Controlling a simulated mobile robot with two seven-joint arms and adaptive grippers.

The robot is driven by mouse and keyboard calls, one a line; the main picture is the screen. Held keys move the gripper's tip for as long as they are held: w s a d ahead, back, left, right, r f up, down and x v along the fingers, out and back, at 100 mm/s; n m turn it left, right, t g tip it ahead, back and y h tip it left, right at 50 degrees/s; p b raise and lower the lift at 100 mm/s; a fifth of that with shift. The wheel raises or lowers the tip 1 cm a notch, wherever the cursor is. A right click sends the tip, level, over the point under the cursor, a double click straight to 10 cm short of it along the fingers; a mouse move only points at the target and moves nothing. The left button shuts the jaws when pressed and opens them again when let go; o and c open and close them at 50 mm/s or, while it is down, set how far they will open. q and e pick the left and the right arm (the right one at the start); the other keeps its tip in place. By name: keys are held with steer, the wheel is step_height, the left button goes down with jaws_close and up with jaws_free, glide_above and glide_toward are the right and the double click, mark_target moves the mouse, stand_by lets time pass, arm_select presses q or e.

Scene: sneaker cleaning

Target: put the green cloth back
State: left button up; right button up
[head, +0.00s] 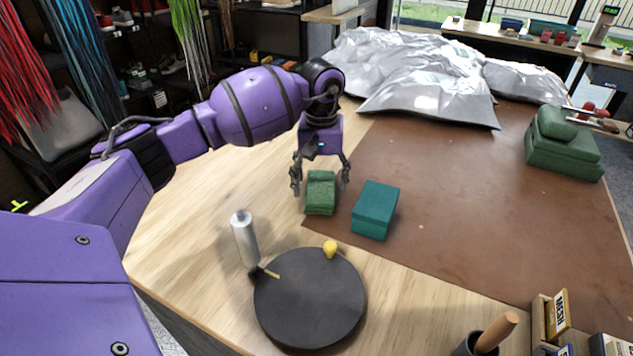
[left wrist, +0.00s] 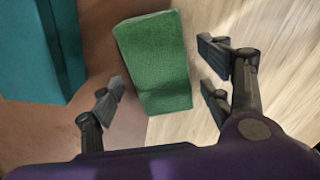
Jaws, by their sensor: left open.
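The green cloth (head: 320,192) is a folded green block lying at the edge of the brown mat, partly over bare wood. It also shows in the left wrist view (left wrist: 156,62). My left gripper (head: 319,188) is open above the cloth, with a finger on each side of it. In the left wrist view the fingers (left wrist: 165,85) stand apart from the cloth, with gaps on both sides. My right gripper is not in view.
A teal box (head: 375,210) stands just right of the cloth. A dark round disc (head: 310,300) with a yellow knob, and a silver bottle (head: 244,240), are nearer. A green cloth stack (head: 563,150) sits at the right. The brown mat (head: 450,215) is mostly clear.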

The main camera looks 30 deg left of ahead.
mark_target(320, 185)
arm_select(q)
step_height(320, 185, up, 11)
steer(key=shift+f+b, duration=0.15)
steer(key=shift+b, duration=0.2)
